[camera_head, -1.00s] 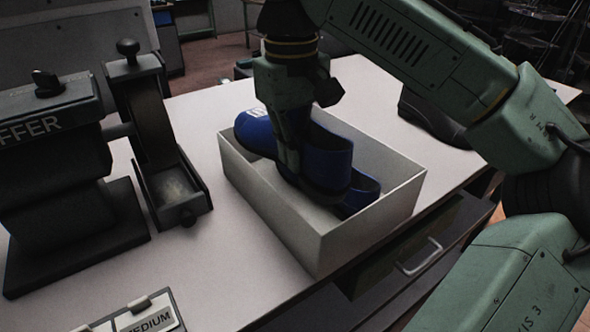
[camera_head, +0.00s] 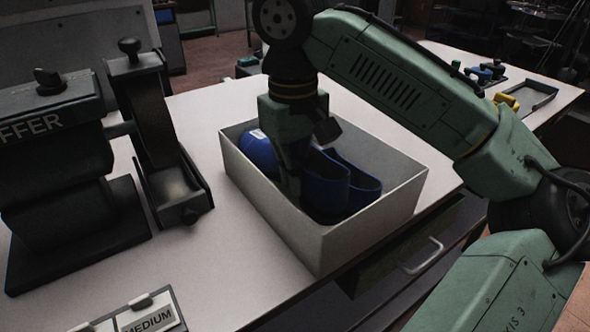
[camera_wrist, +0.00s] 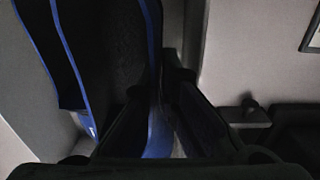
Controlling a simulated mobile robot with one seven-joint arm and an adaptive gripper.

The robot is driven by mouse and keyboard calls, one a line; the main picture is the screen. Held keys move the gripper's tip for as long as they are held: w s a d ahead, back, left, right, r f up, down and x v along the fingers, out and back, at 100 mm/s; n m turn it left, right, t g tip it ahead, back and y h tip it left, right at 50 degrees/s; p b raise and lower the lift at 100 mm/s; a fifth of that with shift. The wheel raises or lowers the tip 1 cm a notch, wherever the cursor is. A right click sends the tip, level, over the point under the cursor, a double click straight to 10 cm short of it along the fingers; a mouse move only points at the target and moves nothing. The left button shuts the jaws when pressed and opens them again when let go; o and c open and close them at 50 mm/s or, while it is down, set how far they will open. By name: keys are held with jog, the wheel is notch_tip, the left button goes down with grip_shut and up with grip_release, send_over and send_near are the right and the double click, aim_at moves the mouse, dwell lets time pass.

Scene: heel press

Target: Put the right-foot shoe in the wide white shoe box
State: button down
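The white shoe box (camera_head: 375,222) stands open on the bench. Two blue shoes with dark insides lie side by side in it. My gripper (camera_head: 290,185) reaches down into the box, shut on the near blue shoe (camera_head: 325,190) by its side wall. In the wrist view the gripper (camera_wrist: 157,95) has one finger inside that shoe (camera_wrist: 158,135) and one outside. The other blue shoe (camera_head: 358,180) is just beyond; it also shows at the left of the wrist view (camera_wrist: 50,50). The box floor under the held shoe is hidden, so I cannot tell whether it touches.
A black buffer machine (camera_head: 55,165) and a black stand (camera_head: 160,150) are left of the box. A tag reading MEDIUM (camera_head: 148,316) is at the front. Bare bench lies between machine and box.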

jog(key=c, duration=2.3)
grip_release()
jog(key=o, duration=0.5)
